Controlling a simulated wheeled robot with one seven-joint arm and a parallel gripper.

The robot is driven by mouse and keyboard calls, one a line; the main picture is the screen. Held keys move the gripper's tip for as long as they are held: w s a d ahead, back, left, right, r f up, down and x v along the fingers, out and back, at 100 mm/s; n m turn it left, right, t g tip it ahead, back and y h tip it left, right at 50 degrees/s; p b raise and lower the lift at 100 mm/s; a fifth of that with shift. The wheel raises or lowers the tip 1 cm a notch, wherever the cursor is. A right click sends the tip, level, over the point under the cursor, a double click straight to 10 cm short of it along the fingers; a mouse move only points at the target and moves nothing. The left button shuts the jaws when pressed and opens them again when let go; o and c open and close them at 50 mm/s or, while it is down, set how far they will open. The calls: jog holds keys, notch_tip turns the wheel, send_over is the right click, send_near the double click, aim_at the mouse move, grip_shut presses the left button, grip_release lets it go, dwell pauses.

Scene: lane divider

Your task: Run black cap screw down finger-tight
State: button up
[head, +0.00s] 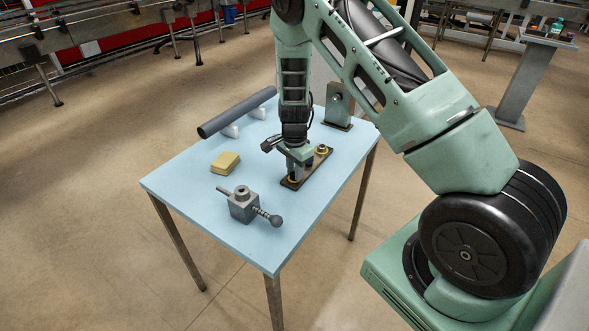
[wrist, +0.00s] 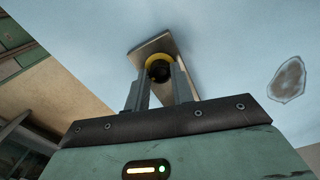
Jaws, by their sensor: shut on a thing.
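The black cap screw (wrist: 159,73) shows in the wrist view between the two fingertips of my gripper (wrist: 160,80), with a yellow ring (wrist: 152,57) around it. My gripper is shut on the screw head. The ring and screw are at a flat plate (wrist: 165,43), seen from a low angle. In the head view my gripper (head: 294,175) points down at the near end of the dark plate (head: 315,168) on the blue table, and its fingers hide the screw. How deep the screw sits cannot be told.
Another yellow ring (head: 321,149) is at the plate's far end. A grey block fixture with a ball-ended handle (head: 243,206), yellow pads (head: 225,162) and a dark tube (head: 238,112) on white supports are on the table (head: 190,190). A grey bracket (head: 338,105) stands behind the plate.

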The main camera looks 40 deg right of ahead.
jog(key=shift+w+r, duration=0.2)
jog(key=shift+w, duration=0.05)
jog(key=o, duration=1)
jog(key=shift+s+f, duration=0.1)
notch_tip(320, 180, up, 18)
jog(key=shift+f+b, duration=0.25)
jog(key=shift+b, duration=0.3)
